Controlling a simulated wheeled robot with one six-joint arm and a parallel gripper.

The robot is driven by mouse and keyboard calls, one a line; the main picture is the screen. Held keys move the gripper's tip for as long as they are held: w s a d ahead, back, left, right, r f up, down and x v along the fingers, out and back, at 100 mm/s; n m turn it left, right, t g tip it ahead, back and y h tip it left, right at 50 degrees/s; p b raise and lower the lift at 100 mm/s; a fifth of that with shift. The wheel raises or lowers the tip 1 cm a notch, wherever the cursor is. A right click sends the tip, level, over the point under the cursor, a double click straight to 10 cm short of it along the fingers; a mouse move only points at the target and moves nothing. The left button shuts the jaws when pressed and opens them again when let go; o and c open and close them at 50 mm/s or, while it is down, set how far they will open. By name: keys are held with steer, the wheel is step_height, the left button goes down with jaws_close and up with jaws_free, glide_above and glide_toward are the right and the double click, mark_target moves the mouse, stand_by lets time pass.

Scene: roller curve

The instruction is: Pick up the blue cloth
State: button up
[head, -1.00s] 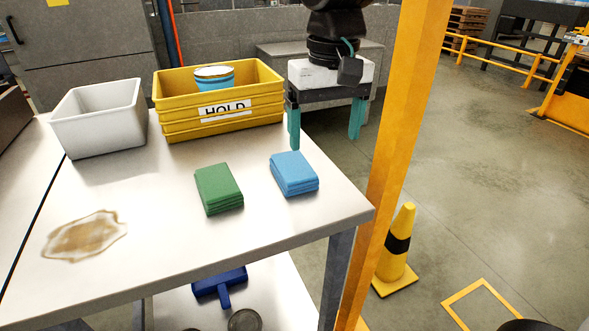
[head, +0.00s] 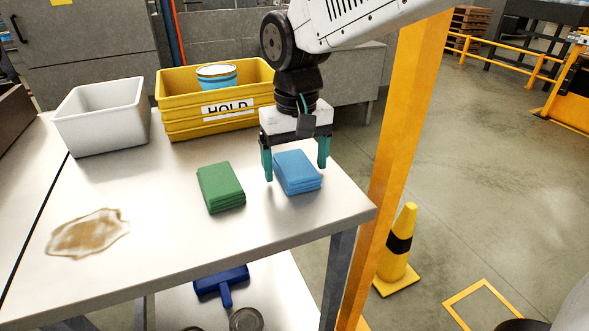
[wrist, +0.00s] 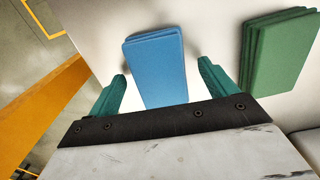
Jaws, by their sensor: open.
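The blue cloth (head: 297,173) is a folded stack lying near the right end of the metal table (head: 170,250). My gripper (head: 296,175) is open, its teal fingers on either side of the cloth in the head view, with the left fingertip at the cloth's left edge. In the wrist view the blue cloth (wrist: 156,64) lies between and beyond the two open fingers of my gripper (wrist: 162,72), with gaps on both sides. I cannot tell the exact height of the fingertips above the table. Nothing is held.
A folded green cloth (head: 221,187) lies just left of the blue one. A brown spill (head: 88,234) is at the front left. A white bin (head: 102,132) and a yellow HOLD crate (head: 180,125) stand at the back. A yellow post (head: 400,120) rises beside the table's right edge.

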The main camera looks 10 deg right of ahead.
mark_target(297, 167)
steer(key=c, duration=1.1)
steer(key=shift+r, duration=0.5)
steer(key=r, duration=0.2)
steer(key=shift+s+d+r, duration=0.1)
steer(key=shift+s+r, duration=0.15)
steer(key=shift+r, duration=0.15)
steer(key=s+d, duration=0.1)
steer(key=s, duration=0.4)
steer(key=s+d+r, duration=0.1)
steer(key=s+d, duration=0.1)
steer(key=s, duration=0.2)
steer(key=s+d, duration=0.2)
steer(key=s, duration=0.3)
steer(key=shift+s+d+r, duration=0.15)
steer(key=shift+s, duration=0.15)
